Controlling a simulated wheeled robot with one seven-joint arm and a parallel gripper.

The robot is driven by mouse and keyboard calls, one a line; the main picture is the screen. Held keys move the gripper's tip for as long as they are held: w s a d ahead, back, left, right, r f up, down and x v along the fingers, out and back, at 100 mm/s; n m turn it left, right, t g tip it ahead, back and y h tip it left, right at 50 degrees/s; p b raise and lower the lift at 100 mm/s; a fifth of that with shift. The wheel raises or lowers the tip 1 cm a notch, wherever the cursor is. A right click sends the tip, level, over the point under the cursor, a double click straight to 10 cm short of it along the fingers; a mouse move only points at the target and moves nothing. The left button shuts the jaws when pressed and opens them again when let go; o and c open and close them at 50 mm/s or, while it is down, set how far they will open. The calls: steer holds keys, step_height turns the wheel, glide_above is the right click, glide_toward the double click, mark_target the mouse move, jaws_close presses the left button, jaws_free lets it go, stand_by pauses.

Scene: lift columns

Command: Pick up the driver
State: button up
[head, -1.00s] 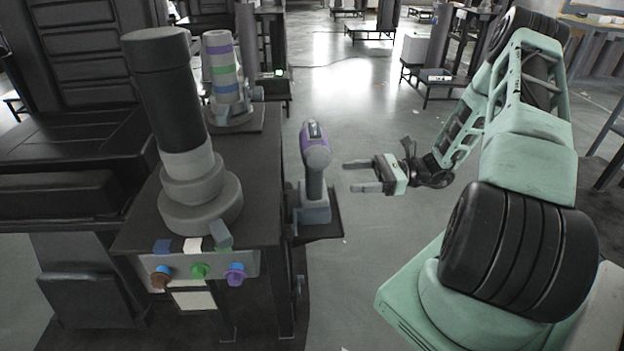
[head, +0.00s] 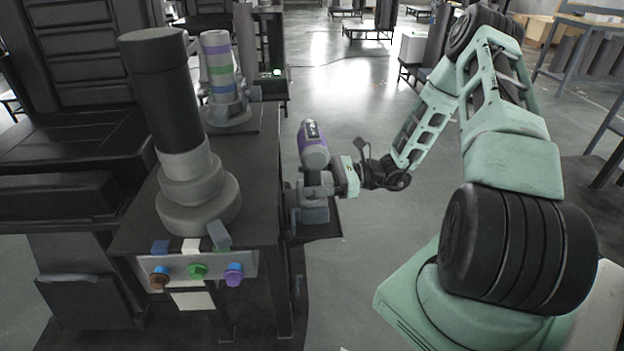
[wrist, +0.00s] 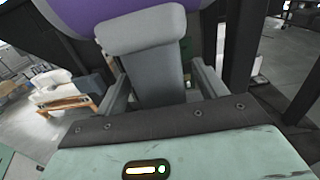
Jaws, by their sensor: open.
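The driver (head: 313,146) is purple and grey and stands upright on a small side shelf (head: 325,232) at the right of the black workbench. My gripper (head: 309,189) is at its handle, below the purple body, with the fingers reaching left around it. In the wrist view the driver's grey handle (wrist: 152,72) stands between my two open fingers (wrist: 160,98), with a gap visible beside it. The purple body (wrist: 75,18) is above. The lower handle is hidden behind my gripper in the head view.
A tall black and grey column (head: 172,110) stands on the workbench, with a striped column (head: 219,75) behind it. Brown, green and purple knobs (head: 197,271) are on the bench's front panel. The floor (head: 365,260) right of the shelf is clear.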

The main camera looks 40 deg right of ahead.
steer(key=c, duration=1.5)
steer(key=shift+r, duration=0.1)
